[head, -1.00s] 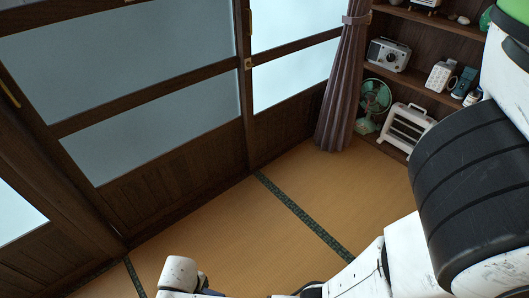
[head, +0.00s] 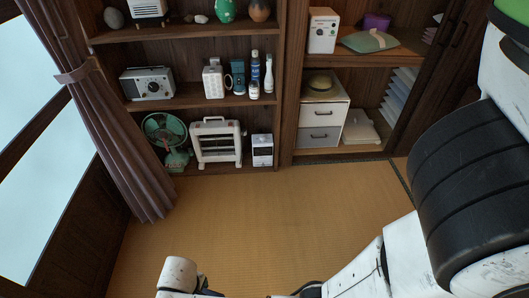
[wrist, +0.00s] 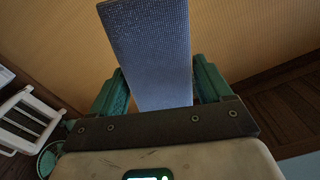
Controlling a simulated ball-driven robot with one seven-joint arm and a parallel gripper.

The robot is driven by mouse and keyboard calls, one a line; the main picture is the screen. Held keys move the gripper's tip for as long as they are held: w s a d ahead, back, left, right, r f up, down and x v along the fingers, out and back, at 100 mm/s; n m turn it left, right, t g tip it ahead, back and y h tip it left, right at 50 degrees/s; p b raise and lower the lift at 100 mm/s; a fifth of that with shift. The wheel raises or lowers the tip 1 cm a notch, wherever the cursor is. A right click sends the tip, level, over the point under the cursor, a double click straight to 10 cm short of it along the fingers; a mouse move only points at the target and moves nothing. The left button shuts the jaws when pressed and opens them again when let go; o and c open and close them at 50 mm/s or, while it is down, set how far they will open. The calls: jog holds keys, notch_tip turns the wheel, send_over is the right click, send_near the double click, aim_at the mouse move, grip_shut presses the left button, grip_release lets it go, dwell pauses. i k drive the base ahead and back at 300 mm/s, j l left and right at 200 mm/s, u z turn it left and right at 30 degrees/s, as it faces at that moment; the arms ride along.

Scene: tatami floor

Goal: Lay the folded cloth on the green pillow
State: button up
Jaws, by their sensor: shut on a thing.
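The folded cloth (wrist: 155,50) is a flat blue-grey strip with a fine weave. In the wrist view it stands out between the two green fingers of my gripper (wrist: 160,86), which is shut on it. The tatami floor shows behind it. The green pillow (head: 369,41) lies on the upper shelf of the open closet at the top right of the head view, well apart from my gripper. The cloth and my gripper's fingers are not seen in the head view.
A white box with a dial (head: 323,30) stands left of the pillow, and a purple thing (head: 377,21) lies behind it. Below are a drawer unit (head: 321,125) and a straw hat (head: 320,84). A fan (head: 166,139) and heater (head: 217,141) stand left. The tatami (head: 270,220) is clear.

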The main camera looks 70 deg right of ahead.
aim_at(371, 38)
jog(key=l+z, duration=0.6)
jog(key=z, duration=0.2)
jog(key=l+z, duration=0.6)
jog(key=z, duration=0.2)
